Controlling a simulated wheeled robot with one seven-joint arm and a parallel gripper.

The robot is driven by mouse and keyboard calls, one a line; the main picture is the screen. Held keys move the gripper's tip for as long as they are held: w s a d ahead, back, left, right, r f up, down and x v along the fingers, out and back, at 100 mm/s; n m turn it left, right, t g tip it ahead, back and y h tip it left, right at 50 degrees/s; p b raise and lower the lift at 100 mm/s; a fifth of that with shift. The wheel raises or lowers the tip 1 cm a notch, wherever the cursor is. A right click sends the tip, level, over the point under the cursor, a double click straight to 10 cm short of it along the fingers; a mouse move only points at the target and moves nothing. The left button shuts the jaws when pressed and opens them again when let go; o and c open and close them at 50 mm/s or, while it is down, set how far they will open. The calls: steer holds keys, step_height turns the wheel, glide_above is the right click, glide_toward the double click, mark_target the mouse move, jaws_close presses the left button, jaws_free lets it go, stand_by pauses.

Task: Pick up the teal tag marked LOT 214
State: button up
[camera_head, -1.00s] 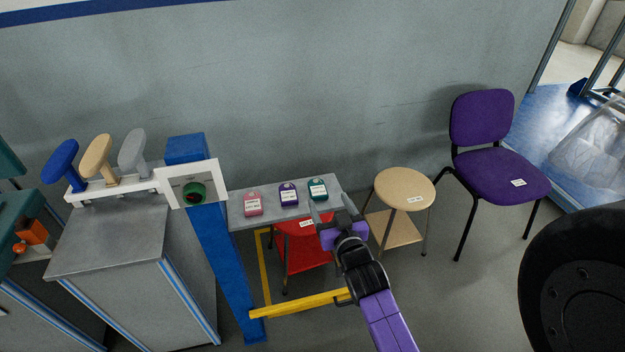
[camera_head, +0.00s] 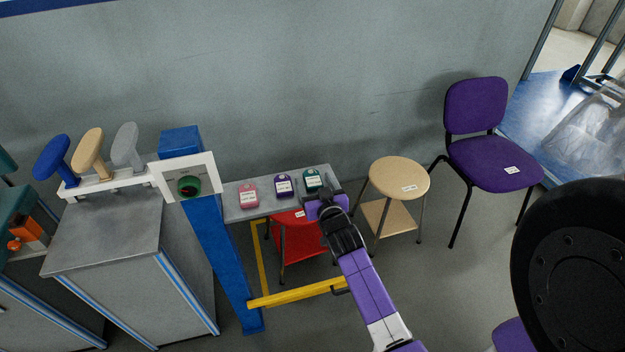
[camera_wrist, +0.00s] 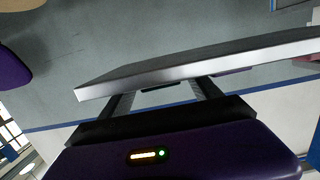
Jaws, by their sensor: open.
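The teal tag (camera_head: 312,180) has a pale label too small to read. It lies at the right end of a grey shelf (camera_head: 240,212) by the wall, right of a purple tag (camera_head: 284,186) and a pink tag (camera_head: 248,195). My gripper (camera_head: 321,196) is open at the shelf's front right, just in front of the teal tag. I cannot tell whether it touches the tag. In the wrist view, the edge of a grey slab (camera_wrist: 200,69), seemingly the shelf, crosses in front of my fingers and hides their tips. No teal tag shows there.
A red stool (camera_head: 297,240) stands under the shelf, and a wooden stool (camera_head: 397,178) to its right. A purple chair (camera_head: 493,160) is farther right. A blue post (camera_head: 222,260) with a yellow bar (camera_head: 297,292) stands left, beside a grey cabinet (camera_head: 105,235).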

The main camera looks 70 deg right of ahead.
steer(key=shift+c, duration=0.4)
steer(key=c, duration=1.4)
steer(key=shift+r, duration=0.1)
